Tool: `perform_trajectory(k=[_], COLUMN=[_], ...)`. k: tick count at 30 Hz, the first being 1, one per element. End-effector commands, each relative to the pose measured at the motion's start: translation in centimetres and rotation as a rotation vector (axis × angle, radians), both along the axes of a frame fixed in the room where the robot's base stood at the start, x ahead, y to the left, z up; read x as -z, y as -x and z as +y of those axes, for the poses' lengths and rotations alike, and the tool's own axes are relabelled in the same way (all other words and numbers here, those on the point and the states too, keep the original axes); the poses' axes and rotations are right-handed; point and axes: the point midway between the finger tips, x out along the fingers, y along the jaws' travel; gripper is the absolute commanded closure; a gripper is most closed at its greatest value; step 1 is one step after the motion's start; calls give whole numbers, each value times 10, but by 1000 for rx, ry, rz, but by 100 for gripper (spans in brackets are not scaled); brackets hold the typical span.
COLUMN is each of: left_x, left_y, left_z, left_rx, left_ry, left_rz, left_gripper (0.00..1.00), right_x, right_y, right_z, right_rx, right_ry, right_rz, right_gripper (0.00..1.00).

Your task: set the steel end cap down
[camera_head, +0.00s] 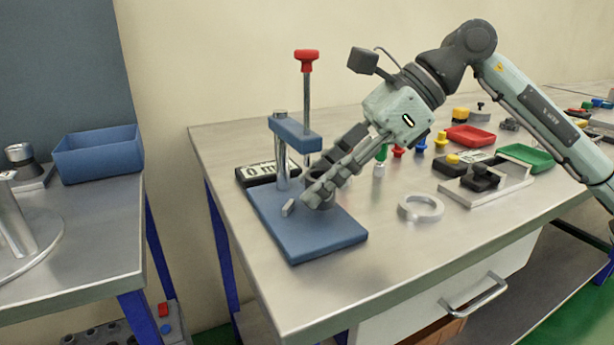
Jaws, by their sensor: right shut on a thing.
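My right gripper (308,200) reaches in from the right, low over the blue base plate (318,240) of a small press with a red-knobbed rod. It is shut on a grey piece that I take to be the steel end cap; its fingers hide most of it. I cannot tell whether the piece touches the plate. My left gripper is not in view.
The press column (281,150) stands close left of the gripper, with a gauge display (258,173) behind. A steel ring (420,208), a clamp fixture (485,180), a red tray (470,136) and a green tray (526,157) lie to the right. The front of the table is clear.

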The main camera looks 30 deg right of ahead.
Motion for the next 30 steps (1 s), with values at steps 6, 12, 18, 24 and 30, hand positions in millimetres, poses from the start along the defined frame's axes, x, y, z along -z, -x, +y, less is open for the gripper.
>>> perform_trajectory(k=[6, 12, 18, 24, 30], left_x=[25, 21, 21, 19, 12], left_y=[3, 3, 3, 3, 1], left_z=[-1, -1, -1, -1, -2], left_rx=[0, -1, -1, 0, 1], left_ry=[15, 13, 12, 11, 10], left_rz=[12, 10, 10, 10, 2], left_gripper=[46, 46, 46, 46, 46], right_x=[3, 14, 14, 16, 17], right_y=[-8, -8, -8, -8, -7], right_z=[18, 17, 17, 16, 16], right_rx=[-2, -1, -1, -1, -1], right_ry=[-1, -1, -1, -1, 1], right_rz=[-2, -1, -3, -3, -1], right_gripper=[100, 100, 100, 100, 55])
